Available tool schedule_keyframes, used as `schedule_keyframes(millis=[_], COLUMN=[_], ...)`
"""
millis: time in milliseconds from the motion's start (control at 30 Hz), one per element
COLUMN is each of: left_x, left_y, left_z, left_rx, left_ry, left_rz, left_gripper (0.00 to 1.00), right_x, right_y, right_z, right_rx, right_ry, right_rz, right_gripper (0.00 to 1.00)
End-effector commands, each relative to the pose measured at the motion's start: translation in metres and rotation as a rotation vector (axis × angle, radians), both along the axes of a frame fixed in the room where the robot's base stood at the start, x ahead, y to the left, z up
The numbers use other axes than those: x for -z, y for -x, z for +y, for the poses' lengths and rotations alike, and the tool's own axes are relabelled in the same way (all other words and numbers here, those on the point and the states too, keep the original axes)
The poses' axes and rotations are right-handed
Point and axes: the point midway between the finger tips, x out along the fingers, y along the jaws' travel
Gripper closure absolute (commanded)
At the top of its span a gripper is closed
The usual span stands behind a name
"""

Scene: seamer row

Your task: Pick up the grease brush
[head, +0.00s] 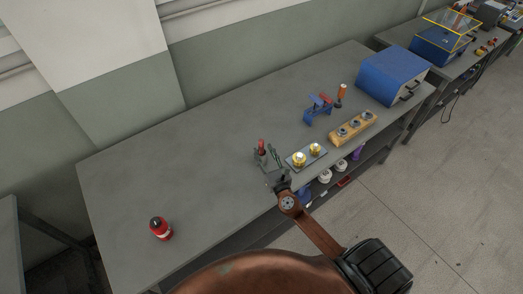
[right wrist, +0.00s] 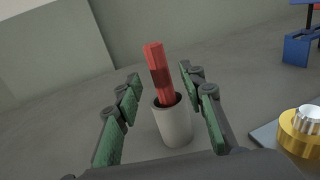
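The grease brush shows as a red handle (right wrist: 159,72) standing in a light grey cup (right wrist: 173,123), leaning a little to the left. Its lower end is hidden in the cup. In the head view the red handle (head: 262,145) stands near the front edge of the grey bench. My right gripper (right wrist: 160,84) is open, with its green-padded fingers on either side of the handle and cup. I see gaps on both sides, and nothing is held. It also shows in the head view (head: 272,163), partly covering the cup. My left gripper is not in view.
A tray with yellow-gold parts (head: 300,158) lies just right of the gripper. Beyond are a wooden block with round pieces (head: 352,130), a blue stand (head: 318,112) and a blue box (head: 392,75). A red canister (head: 160,229) stands at left. The bench's left middle is clear.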

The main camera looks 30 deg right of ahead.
Motion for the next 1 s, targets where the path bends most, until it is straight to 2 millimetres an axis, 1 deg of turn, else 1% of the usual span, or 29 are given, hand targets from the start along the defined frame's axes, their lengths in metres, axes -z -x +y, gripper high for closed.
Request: schedule_keyframes(millis=[33,100,200,300,500,567,1000], left_x=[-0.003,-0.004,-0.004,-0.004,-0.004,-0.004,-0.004], left_y=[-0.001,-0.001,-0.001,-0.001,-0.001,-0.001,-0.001], left_z=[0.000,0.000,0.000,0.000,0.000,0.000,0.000], left_rx=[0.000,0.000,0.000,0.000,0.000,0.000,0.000], left_ry=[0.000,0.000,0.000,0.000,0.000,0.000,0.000], left_rz=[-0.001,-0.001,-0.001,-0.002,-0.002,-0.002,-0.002], left_gripper=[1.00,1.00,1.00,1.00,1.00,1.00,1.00], right_x=[-0.004,-0.004,-0.003,-0.002,-0.002,-0.002,-0.002], right_y=[-0.009,-0.020,-0.030,-0.035,-0.035,-0.035,-0.035], right_z=[-0.002,-0.004,-0.006,-0.007,-0.007,-0.007,-0.007], right_rx=[0.001,0.001,0.001,0.001,0.001,0.001,0.001], right_ry=[0.000,-0.001,-0.003,-0.003,-0.003,-0.003,-0.003], right_rz=[-0.003,-0.003,-0.003,-0.002,-0.002,-0.002,-0.002], right_gripper=[0.63,0.63,0.63,0.63,0.63,0.66,0.97])
